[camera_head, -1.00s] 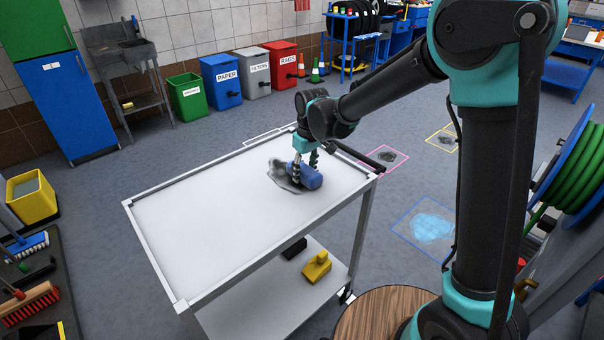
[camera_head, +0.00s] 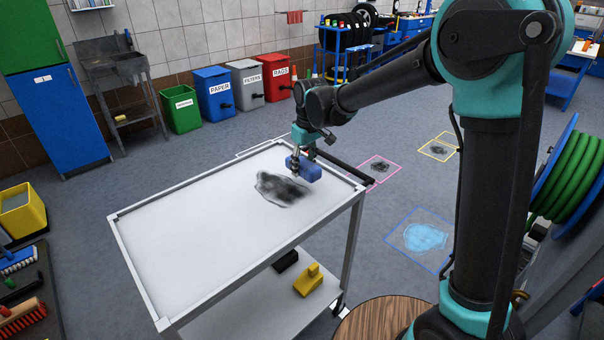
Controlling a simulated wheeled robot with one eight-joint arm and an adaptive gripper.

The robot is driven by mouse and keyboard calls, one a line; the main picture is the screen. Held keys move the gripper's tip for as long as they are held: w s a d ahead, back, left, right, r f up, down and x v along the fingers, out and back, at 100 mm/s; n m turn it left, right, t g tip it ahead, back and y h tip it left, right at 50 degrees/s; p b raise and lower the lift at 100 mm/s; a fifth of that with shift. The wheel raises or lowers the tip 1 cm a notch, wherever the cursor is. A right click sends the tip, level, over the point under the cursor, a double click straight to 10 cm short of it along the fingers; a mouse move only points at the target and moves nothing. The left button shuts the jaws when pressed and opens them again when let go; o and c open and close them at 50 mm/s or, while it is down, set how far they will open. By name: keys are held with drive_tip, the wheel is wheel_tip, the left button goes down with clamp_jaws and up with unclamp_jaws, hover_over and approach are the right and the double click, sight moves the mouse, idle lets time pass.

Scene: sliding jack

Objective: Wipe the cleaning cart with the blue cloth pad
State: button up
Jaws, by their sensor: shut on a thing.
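The cleaning cart (camera_head: 190,235) stands in the middle of the view, with a white top inside a raised rim. A dark grey smudge (camera_head: 280,188) lies on the top toward its far right part. My gripper (camera_head: 303,162) is shut on the blue cloth pad (camera_head: 307,170), beyond and to the right of the smudge. The pad is near the far right end of the top. I cannot tell whether it touches the surface.
A yellow block (camera_head: 308,281) and a black block lie on the cart's lower shelf. Floor stains inside pink (camera_head: 378,168), yellow (camera_head: 438,150) and blue (camera_head: 421,237) outlines lie to the right. Bins stand behind the cart. A green hose reel (camera_head: 565,185) is at the right.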

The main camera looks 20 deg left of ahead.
drive_tip(key=shift+r, duration=1.65)
